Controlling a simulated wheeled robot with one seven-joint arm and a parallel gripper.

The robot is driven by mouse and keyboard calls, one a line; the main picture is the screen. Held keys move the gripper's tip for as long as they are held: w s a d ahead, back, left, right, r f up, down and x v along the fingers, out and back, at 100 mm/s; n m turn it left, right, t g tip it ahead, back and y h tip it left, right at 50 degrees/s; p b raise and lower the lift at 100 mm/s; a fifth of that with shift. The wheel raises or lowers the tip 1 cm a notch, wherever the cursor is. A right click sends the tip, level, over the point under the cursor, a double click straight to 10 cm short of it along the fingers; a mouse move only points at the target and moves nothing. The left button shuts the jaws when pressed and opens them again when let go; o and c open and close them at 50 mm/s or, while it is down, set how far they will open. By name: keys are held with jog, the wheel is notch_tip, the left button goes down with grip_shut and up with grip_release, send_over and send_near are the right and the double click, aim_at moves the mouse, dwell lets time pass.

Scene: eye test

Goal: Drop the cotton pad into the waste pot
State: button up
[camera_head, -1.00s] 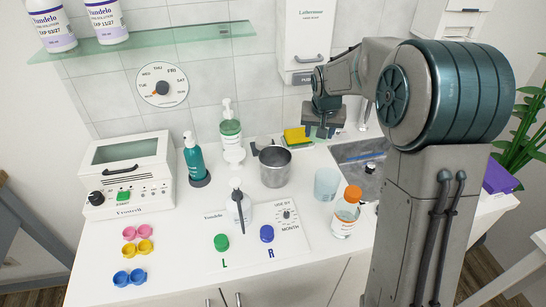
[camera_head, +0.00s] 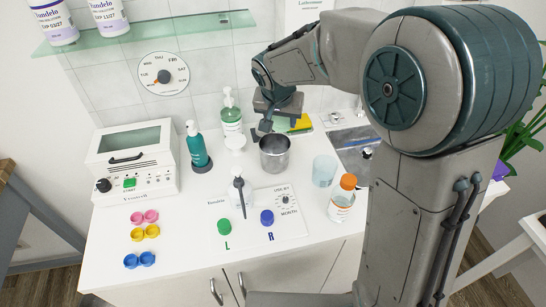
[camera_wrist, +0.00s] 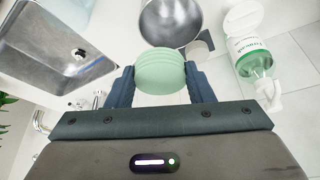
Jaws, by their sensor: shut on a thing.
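My gripper (camera_head: 268,120) is behind the metal waste pot (camera_head: 274,160) in the head view, slightly above its rim in the picture. In the wrist view my gripper (camera_wrist: 160,82) is shut on a pale green, round, ridged piece, the cotton pad (camera_wrist: 160,71), held between both fingers. The pad appears short of the pot's opening there. In the head view the pad cannot be made out.
A green-labelled pump bottle (camera_head: 230,115) stands left of my gripper, with a teal pump bottle (camera_head: 197,148) farther left. A clear cup (camera_head: 325,171) and an orange-capped bottle (camera_head: 342,200) stand right of the pot.

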jog(key=shift+f+b, duration=0.5)
jog(key=shift+f, duration=0.85)
jog(key=o, duration=1)
jog(key=shift+r, duration=0.1)
jog(key=b+v, duration=0.1)
jog(key=v, duration=1.2)
jog(key=shift+s+r, duration=0.2)
jog(key=shift+r, duration=0.15)
